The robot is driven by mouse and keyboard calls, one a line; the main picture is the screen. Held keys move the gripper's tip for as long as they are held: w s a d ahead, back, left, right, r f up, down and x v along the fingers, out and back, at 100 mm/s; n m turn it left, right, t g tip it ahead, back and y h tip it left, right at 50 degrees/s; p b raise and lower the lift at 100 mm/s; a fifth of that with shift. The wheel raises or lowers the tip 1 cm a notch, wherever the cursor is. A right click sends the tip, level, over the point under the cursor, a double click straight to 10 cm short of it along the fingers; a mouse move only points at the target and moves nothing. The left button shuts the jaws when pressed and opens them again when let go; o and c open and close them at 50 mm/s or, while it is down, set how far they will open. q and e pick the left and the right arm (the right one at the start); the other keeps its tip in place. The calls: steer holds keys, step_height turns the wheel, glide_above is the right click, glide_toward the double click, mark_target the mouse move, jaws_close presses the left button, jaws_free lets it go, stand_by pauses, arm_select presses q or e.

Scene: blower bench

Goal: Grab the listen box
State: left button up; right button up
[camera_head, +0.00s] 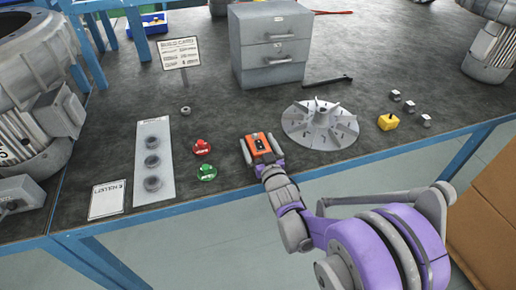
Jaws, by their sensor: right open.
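A small orange box with dark parts on top (256,141), which looks like the listen box, sits on the dark bench top near its front edge. My right gripper (261,148) reaches in from the lower right. Its light grey fingers are spread, one on each side of the orange box. I cannot tell whether the fingers touch it. My left gripper is not in view.
Red (202,147) and green (207,172) knobs lie to the left, beside a grey plate with rings (139,176). A grey drawer cabinet (270,43) stands behind.

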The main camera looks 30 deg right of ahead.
steer(key=c, duration=1.4)
